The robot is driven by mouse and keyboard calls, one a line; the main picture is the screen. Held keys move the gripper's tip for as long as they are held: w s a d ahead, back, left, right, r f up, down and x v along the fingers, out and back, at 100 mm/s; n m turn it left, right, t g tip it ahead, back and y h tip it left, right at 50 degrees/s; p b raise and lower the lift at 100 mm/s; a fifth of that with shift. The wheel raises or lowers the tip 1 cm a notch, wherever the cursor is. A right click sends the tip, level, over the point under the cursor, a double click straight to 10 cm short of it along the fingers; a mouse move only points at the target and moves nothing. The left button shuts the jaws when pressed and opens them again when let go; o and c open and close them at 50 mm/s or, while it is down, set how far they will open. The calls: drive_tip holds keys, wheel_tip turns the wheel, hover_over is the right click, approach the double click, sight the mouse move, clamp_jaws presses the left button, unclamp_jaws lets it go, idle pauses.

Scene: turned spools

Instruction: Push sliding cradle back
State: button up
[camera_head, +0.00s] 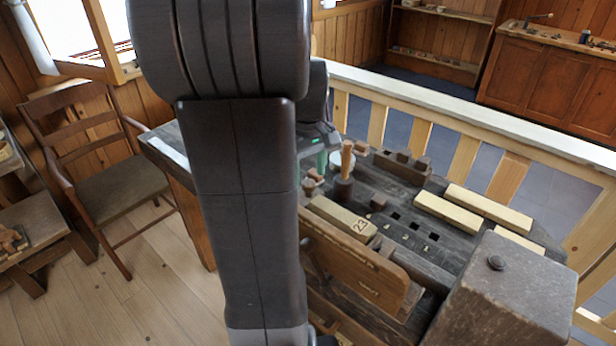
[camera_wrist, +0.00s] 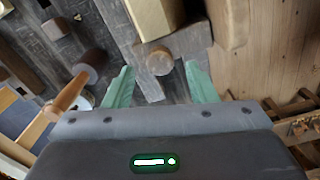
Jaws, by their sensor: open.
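My gripper (camera_wrist: 157,68) is open, its two green fingers spread with nothing gripped. Between and just beyond the fingertips is a round brown wooden piece (camera_wrist: 160,61) on a dark wooden part; I cannot tell for certain whether this is the sliding cradle. A pale wooden block (camera_wrist: 153,17) lies just beyond it. In the head view, my gripper (camera_head: 319,158) is partly hidden behind my arm, at the far left end of the dark workbench (camera_head: 400,215). A pale block marked 23 (camera_head: 343,218) lies on the bench, near small brown pieces (camera_head: 309,187).
A mallet (camera_head: 344,188) stands handle-up on the bench; it is left of my gripper in the wrist view (camera_wrist: 90,64). A white round container (camera_head: 335,160) is behind it. An upright brown board (camera_head: 350,255) runs along the bench's near side. A large block (camera_head: 510,290) stands at right.

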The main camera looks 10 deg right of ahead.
drive_tip(key=shift+f, duration=1.2)
clamp_jaws()
drive_tip(key=w+a+p, duration=0.3)
drive_tip(key=w+a, duration=0.6)
drive_tip(key=w, duration=0.3)
drive_tip(key=shift+a+r, duration=0.15)
unclamp_jaws()
drive_tip(key=shift+w+a, duration=0.1)
drive_tip(key=shift+a, duration=0.05)
